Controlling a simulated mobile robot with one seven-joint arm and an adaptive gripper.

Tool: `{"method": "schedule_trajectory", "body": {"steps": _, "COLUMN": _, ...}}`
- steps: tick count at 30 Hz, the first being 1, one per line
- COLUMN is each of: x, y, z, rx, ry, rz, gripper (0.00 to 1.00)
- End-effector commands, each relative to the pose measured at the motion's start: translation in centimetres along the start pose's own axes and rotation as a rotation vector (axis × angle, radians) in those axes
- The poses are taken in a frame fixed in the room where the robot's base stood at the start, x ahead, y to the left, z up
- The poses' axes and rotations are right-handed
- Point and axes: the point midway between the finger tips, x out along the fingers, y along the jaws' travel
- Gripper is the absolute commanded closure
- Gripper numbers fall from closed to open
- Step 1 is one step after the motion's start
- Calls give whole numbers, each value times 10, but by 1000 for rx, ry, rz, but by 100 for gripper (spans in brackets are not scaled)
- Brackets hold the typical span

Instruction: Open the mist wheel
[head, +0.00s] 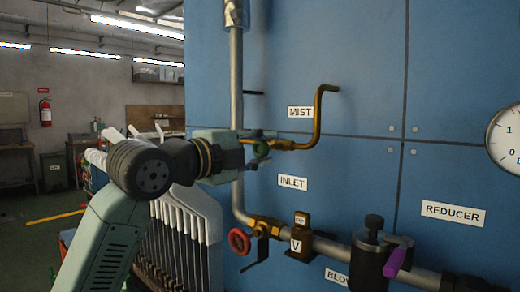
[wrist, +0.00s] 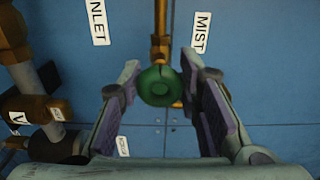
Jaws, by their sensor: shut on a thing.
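The mist wheel is a small green handwheel (wrist: 158,86) on a brass valve stem. It shows between my two fingertips in the wrist view. In the head view the green wheel (head: 261,150) is partly hidden by my gripper (head: 250,150). My gripper, also in the wrist view (wrist: 159,82), is shut on the wheel, one finger on each side. The brass mist pipe (head: 318,115) bends up to the right from the valve. The MIST label (head: 300,112) is above it. How far the wheel is turned cannot be told.
A grey vertical pipe (head: 237,85) runs close by my gripper. Below are a red handwheel (head: 239,241), a brass valve marked V (head: 301,233) and a purple lever (head: 398,261). A gauge (head: 506,138) is at the right. A white rack of tubes (head: 185,225) stands at lower left.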

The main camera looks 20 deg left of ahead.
Motion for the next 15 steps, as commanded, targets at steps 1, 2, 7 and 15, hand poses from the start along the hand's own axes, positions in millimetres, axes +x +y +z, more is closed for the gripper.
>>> {"method": "schedule_trajectory", "body": {"steps": 1, "x": 0, "y": -1, "z": 1, "rx": -1, "ry": -3, "rz": -3, "gripper": 96}}
{"method": "schedule_trajectory", "body": {"steps": 2, "x": 0, "y": -1, "z": 1, "rx": -1, "ry": -3, "rz": -3, "gripper": 96}}
{"method": "schedule_trajectory", "body": {"steps": 7, "x": 0, "y": -1, "z": 1, "rx": 0, "ry": -2, "rz": -2, "gripper": 59}}
{"method": "schedule_trajectory", "body": {"steps": 15, "x": 0, "y": 0, "z": 0, "rx": 0, "ry": -1, "rz": -1, "gripper": 48}}
